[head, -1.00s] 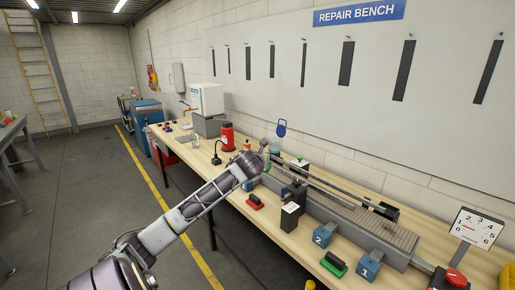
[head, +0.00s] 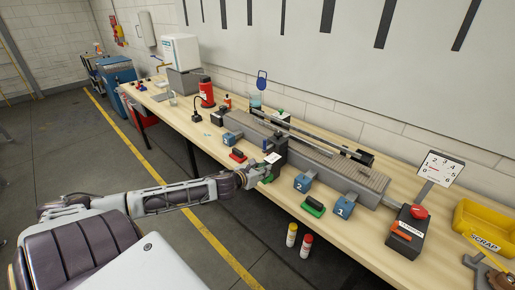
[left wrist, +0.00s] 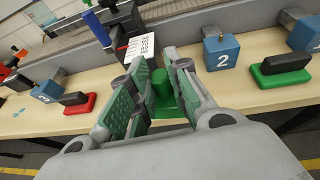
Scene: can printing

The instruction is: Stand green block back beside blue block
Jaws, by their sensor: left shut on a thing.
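My left gripper (head: 262,178) is at the bench's front edge, shut on a green block (left wrist: 164,104). In the left wrist view the block's green upright peg (left wrist: 161,82) shows between the fingers (left wrist: 157,95); the fingers hide part of the block. Whether its base touches the bench is unclear. Blue block 2 (head: 303,183) stands to the right of the gripper, and blue block 1 (head: 344,206) further right. Another green block with a black handle (head: 314,205) sits in front of them. My right gripper is not in view.
A red block with a black handle (head: 238,156) and a blue block (head: 232,138) lie left of the gripper. A dark post with a white card (head: 273,158) stands just behind it. A grey rail (head: 330,165) runs behind the blue blocks. A yellow scrap bin (head: 485,225) is far right.

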